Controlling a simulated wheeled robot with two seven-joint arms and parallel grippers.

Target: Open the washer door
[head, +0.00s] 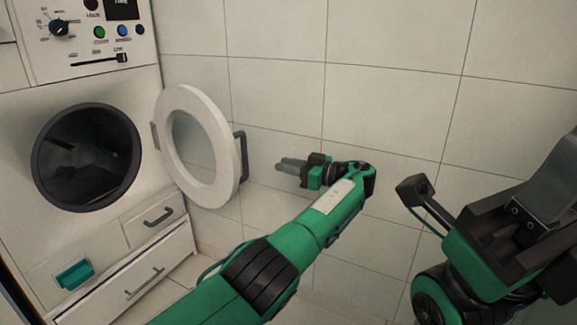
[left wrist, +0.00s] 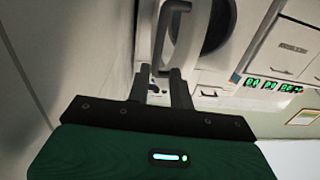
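The washer door (head: 172,132) is a white ring with a glass middle. It stands swung open to the right of the washer's dark round opening (head: 88,158), and its dark handle (head: 243,158) is on its right edge. My left gripper (head: 279,164) is right of the handle, apart from it and empty, with its fingers pointing left. In the left wrist view my left gripper (left wrist: 159,77) shows two dark fingers with a gap between them, and the door handle (left wrist: 158,38) is beyond the fingertips. My right arm shows at the right, but its gripper cannot be made out.
The washer's control panel (head: 85,35) is above the opening. Below are a small drawer (head: 148,225), a wide drawer (head: 140,275) and a teal handle (head: 74,274). A tiled wall (head: 395,95) stands behind the door and my left arm.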

